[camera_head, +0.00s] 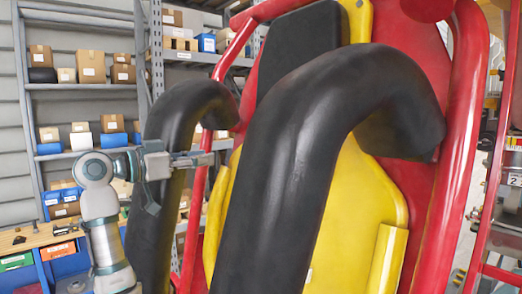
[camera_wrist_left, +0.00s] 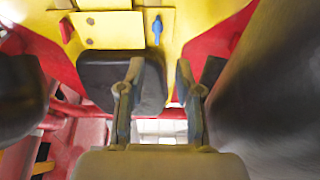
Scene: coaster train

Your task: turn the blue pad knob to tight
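A small blue knob (camera_wrist_left: 157,28) shows in the left wrist view, upright on a yellow plate (camera_wrist_left: 110,25) near the top. My left gripper (camera_wrist_left: 159,68) is open in that view, its two fingers apart with nothing between them. The knob lies beyond the fingertips, apart from them. In the head view my left gripper (camera_head: 208,159) reaches right, beside the black padded restraint of the coaster seat; the knob does not show there. I cannot read any tight mark. My right gripper is not in view.
Thick black restraint bars (camera_head: 290,150) curve over the yellow and red seat. A red part (camera_wrist_left: 66,30) sits at the plate's left, and a dark block (camera_wrist_left: 110,80) is behind the left finger. Shelves with boxes (camera_head: 90,68) stand behind. A bench (camera_head: 40,236) is at lower left.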

